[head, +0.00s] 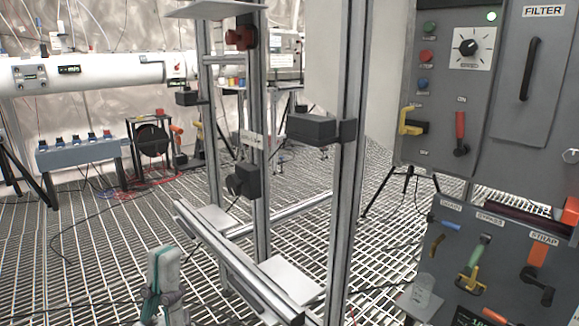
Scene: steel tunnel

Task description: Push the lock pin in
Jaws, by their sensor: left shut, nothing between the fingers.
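No part is plainly marked as the lock pin, and I cannot tell which one it is. A red knob (240,38) sits on a dark mount high on the upright metal frame (350,175). Lower on the frame is a black block with a round knob (243,181). On the grey panel at the right is a yellow bracket with a black part (412,122). My left gripper (163,288) is at the bottom, left of centre, in front of the frame. It is shut and empty, apart from these parts. My right gripper is out of view.
The grey control panel (530,150) with levers, buttons and a FILTER door fills the right side. A lower rail (240,265) with flat plates juts from the frame towards me. A blue-grey box (82,153) stands at the left. Cables lie on the grated floor (100,250).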

